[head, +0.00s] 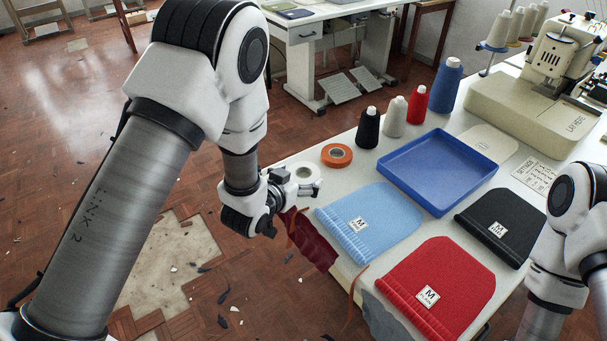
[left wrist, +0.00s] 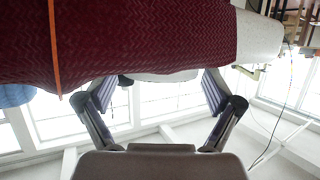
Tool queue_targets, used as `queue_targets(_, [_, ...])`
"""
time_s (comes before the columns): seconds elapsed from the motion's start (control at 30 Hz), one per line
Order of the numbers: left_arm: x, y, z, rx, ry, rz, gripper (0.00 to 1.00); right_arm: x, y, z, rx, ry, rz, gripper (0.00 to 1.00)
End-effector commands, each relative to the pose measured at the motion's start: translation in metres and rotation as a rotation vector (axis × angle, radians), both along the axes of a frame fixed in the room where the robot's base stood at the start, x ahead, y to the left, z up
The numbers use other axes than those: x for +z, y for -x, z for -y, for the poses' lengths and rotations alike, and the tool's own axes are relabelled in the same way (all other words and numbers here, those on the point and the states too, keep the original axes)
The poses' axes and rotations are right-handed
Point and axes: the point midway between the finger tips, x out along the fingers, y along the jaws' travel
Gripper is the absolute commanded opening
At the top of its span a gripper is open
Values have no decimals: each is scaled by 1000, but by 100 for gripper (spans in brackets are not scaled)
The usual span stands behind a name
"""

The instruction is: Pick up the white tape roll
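The white tape roll (head: 303,171) lies at the table's left edge in the head view, beside an orange tape roll. My left gripper (head: 311,187) is right at its near side and hides part of it; I cannot tell whether they touch. In the left wrist view my left gripper's two fingers (left wrist: 158,92) stand wide apart. A pale rounded edge shows between them under the dark red cloth, and I cannot tell whether it is the roll. My right arm shows at the right edge of the head view, but its gripper is out of view.
The orange tape roll (head: 337,155) lies just behind the white one. Dark red cloth (head: 311,243) hangs over the table edge below my left gripper. A blue tray (head: 437,205), a light blue knit piece (head: 377,212) and several thread cones stand or lie to the right.

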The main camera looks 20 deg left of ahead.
Motion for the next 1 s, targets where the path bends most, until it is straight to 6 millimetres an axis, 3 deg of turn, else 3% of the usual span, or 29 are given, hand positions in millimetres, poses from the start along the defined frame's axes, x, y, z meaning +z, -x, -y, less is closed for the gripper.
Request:
queue_targets(0.03, [0,0,0,0,0,0,61,0,0,0,0,0,0,40])
queue_targets(0.07, [0,0,0,0,0,0,53,0,0,0,0,0,0,40])
queue_targets(0.53, [7,0,0,0,0,-2,53,0,0,0,0,0,0,40])
queue_targets(0.67, [29,0,0,0,-2,2,53,2,0,0,0,0,0,40])
queue_targets(0.9, [87,0,0,0,0,3,53,7,0,0,0,0,0,40])
queue_targets(1.0, [97,1,0,1,-1,1,53,7,0,0,0,0,1,40])
